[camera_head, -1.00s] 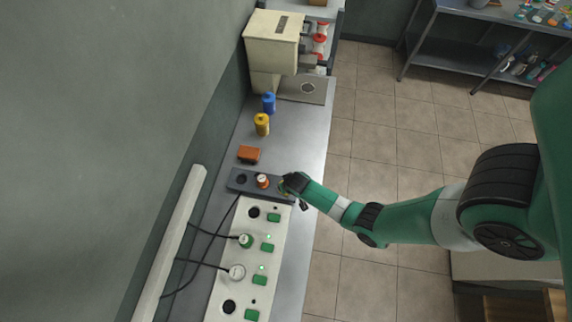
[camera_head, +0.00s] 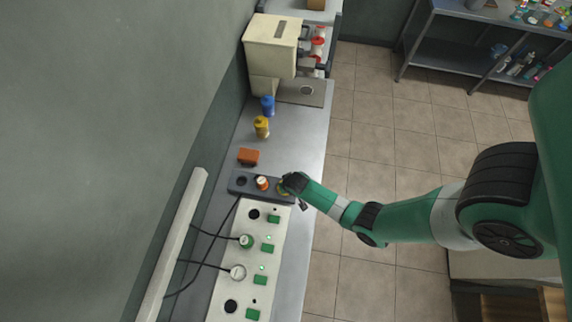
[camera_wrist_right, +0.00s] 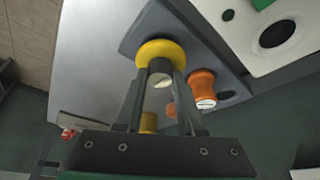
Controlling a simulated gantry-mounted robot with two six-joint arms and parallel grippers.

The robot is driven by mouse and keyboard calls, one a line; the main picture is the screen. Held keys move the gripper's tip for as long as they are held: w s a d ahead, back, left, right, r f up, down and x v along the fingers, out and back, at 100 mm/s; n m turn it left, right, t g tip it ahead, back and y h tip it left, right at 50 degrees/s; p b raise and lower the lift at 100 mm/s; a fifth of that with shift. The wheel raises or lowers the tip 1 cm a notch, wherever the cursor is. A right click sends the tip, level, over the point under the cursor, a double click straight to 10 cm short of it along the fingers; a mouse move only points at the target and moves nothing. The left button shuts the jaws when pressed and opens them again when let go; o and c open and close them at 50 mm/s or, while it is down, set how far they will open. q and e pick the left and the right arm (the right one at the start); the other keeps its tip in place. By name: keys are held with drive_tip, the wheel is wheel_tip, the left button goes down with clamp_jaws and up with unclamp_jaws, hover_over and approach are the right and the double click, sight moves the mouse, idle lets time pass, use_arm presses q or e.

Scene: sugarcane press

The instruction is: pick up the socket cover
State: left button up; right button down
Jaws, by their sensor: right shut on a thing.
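My right gripper (camera_head: 286,187) reaches in from the right, over the right end of a dark grey plate (camera_head: 250,186). In the right wrist view, the gripper (camera_wrist_right: 161,76) is shut on a yellow-rimmed round piece (camera_wrist_right: 159,50), which looks like the socket cover. Its wide yellow rim shows beyond the fingertips, with a dark body and a pale end between them. The rim appears to be at the grey plate (camera_wrist_right: 200,45); I cannot tell whether it touches. In the head view the arm mostly hides this piece. My left gripper is out of view.
An orange knob-like piece (camera_head: 262,183) stands on the plate close beside my gripper. An empty round hole (camera_head: 241,181) lies left of it. The white socket panel (camera_head: 246,262) with cables is nearer. An orange block (camera_head: 248,156), yellow bottle (camera_head: 261,127) and blue bottle (camera_head: 268,106) stand beyond.

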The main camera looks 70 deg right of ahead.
drive_tip(key=s+a+r+p, duration=0.8)
drive_tip(key=s+r+p, duration=0.3)
drive_tip(key=shift+a, duration=0.4)
